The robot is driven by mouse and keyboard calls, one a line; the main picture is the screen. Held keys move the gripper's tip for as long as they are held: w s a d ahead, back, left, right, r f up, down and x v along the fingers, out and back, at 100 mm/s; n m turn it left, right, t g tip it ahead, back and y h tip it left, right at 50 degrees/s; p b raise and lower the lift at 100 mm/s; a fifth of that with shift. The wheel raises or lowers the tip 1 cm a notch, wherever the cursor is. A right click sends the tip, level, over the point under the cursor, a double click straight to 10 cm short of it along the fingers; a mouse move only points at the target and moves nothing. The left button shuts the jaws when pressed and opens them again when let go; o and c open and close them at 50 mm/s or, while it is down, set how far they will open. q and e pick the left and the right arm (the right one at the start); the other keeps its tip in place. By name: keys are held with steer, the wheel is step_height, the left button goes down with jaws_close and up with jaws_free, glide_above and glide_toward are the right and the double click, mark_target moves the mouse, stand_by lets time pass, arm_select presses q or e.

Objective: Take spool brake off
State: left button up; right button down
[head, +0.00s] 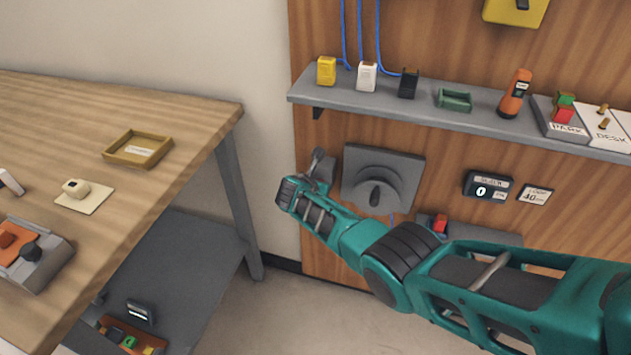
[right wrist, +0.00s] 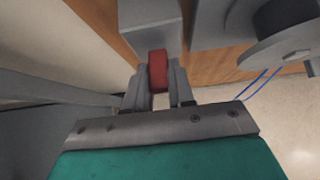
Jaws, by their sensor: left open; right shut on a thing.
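My right arm comes in from the right in the head view. Its gripper (head: 290,192) is at the wood panel's left edge, beside a grey bracket-like part (head: 320,165). In the right wrist view the two fingers (right wrist: 158,88) are shut on a red block (right wrist: 158,70), which looks like the brake's handle. The red block sits directly below a grey block (right wrist: 150,20). A grey round part with a dark hub, apparently the spool (right wrist: 285,45), is to the right. The red block is hidden in the head view. My left gripper does not show.
A grey plate with a dark knob (head: 375,192) is right of the gripper. A grey shelf (head: 440,100) with several small items runs above. A wooden table (head: 190,115) stands at left. Blue cables (right wrist: 258,82) hang near the spool. Floor between table and panel is clear.

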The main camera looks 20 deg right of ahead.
stand_by(0.6)
steer(key=c, duration=1)
jaws_free()
steer(key=shift+o, duration=0.2)
steer(key=shift+s+a+r+p, duration=0.2)
steer(key=shift+r+p, duration=0.25)
steer(key=shift+p, duration=0.25)
steer(key=p+v, duration=0.5)
steer(key=v, duration=0.7)
steer(key=shift+d, duration=0.1)
